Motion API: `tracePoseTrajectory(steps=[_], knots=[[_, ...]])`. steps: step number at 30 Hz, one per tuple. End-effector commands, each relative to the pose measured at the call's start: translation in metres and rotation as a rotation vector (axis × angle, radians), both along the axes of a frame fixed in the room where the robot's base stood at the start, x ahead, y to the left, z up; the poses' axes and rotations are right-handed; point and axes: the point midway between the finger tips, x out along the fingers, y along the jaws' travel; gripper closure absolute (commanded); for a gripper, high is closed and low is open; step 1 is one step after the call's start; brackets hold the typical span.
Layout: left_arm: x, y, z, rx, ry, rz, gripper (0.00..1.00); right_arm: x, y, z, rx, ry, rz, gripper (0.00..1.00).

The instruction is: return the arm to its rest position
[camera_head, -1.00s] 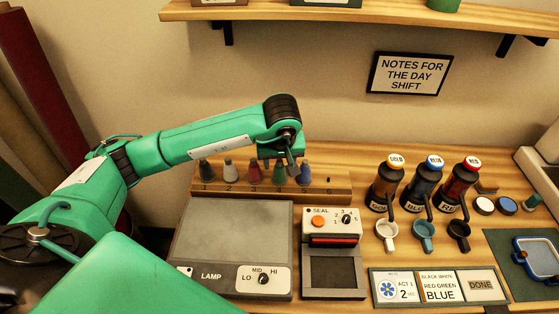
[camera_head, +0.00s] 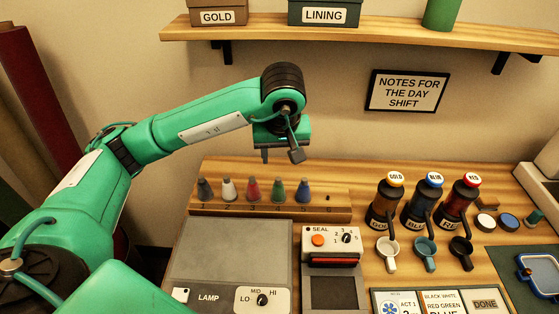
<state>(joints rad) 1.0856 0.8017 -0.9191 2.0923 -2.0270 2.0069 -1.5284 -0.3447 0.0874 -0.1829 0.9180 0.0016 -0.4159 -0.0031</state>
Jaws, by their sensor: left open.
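My left arm is green and comes in from the left, bent over the left part of the table. My left gripper (camera_head: 281,155) hangs from the dark wrist joint, fingers pointing down. It is open with nothing between its fingers. It is above and behind the row of thread cones, apart from them, in front of the wall. My right gripper does not show.
Below the gripper, a wooden rack (camera_head: 265,205) holds several coloured cones. In front are the lamp box (camera_head: 230,255) and seal unit (camera_head: 331,240). Labelled bottles (camera_head: 424,200) and small cups (camera_head: 424,255) stand right. A shelf (camera_head: 390,35) with boxes (camera_head: 325,12) runs above.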

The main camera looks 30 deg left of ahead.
Motion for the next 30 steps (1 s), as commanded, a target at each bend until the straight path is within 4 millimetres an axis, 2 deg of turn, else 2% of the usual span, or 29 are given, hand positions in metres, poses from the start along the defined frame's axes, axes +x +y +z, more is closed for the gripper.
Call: tracePoseTrajectory(steps=[15, 19, 23, 30], knots=[[-0.001, 0.000, 0.002, 0.001, 0.001, 0.000, 0.51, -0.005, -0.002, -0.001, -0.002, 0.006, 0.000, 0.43], [-0.001, 0.000, 0.009, 0.001, 0.001, 0.000, 0.51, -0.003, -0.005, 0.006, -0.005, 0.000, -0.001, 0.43], [0.000, 0.000, 0.034, 0.000, 0.000, 0.000, 0.51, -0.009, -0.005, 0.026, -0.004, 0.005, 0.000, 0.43], [0.000, 0.000, 0.096, 0.001, 0.001, 0.000, 0.51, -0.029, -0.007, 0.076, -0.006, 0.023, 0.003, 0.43]])
